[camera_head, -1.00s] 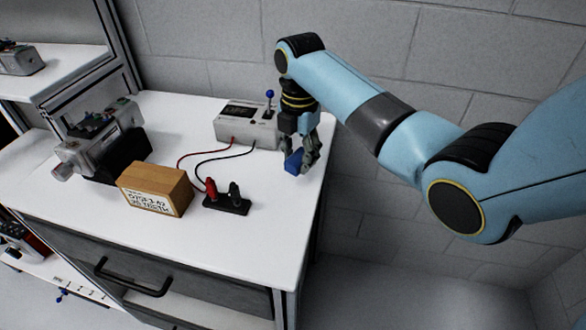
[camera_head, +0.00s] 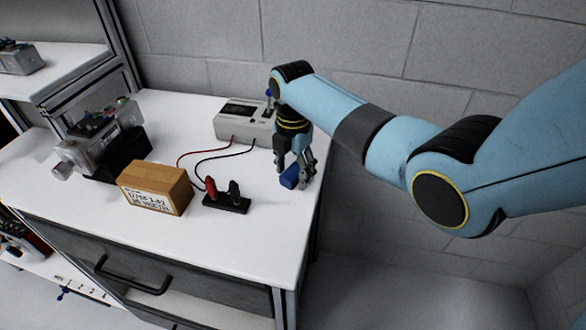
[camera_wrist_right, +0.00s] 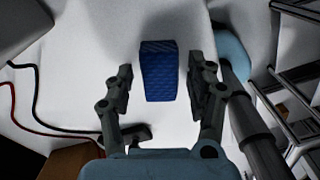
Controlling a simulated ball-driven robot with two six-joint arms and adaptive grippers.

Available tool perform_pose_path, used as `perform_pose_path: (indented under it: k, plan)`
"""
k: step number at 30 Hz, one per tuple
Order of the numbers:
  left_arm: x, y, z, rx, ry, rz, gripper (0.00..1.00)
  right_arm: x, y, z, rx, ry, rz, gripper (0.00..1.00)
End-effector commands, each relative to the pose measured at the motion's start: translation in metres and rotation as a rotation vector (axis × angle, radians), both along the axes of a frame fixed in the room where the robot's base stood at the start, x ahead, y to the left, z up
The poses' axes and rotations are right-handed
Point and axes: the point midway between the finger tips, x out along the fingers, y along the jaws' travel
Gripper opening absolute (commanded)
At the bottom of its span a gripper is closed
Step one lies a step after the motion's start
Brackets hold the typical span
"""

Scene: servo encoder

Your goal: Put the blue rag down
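The blue rag (camera_head: 289,178) is a small folded block near the right edge of the white bench top, right of the red and black plugs. In the right wrist view the rag (camera_wrist_right: 159,72) is between the two fingers, with a visible gap on each side. My right gripper (camera_head: 298,172) is open around or just above the rag. In the right wrist view the fingers of my right gripper (camera_wrist_right: 162,78) stand apart and do not touch it. The rag seems to rest on the bench top. My left gripper is not in view.
A grey meter box (camera_head: 243,121) with red and black leads stands behind the rag. A black base with plugs (camera_head: 227,202) and a wooden block (camera_head: 155,188) lie to its left. A metal device (camera_head: 97,145) is farther left. The bench's right edge is close.

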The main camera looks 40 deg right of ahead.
Motion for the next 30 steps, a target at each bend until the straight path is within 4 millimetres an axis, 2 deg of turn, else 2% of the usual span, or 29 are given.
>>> perform_pose_path:
  k: [7,11,14,24,30]
  plan:
    - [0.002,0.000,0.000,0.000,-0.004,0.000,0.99,0.000,0.000,0.000,0.000,0.000,0.000,0.59]
    - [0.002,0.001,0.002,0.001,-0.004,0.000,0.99,0.001,0.000,0.008,0.000,-0.003,0.000,0.59]
    - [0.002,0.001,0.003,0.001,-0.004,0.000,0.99,0.001,0.000,0.024,-0.001,-0.004,0.000,0.59]
    - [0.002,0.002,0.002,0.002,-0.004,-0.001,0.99,0.001,0.000,0.098,0.000,-0.004,0.000,0.59]
    - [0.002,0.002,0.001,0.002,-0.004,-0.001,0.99,0.001,0.000,0.120,0.000,-0.002,0.000,0.59]
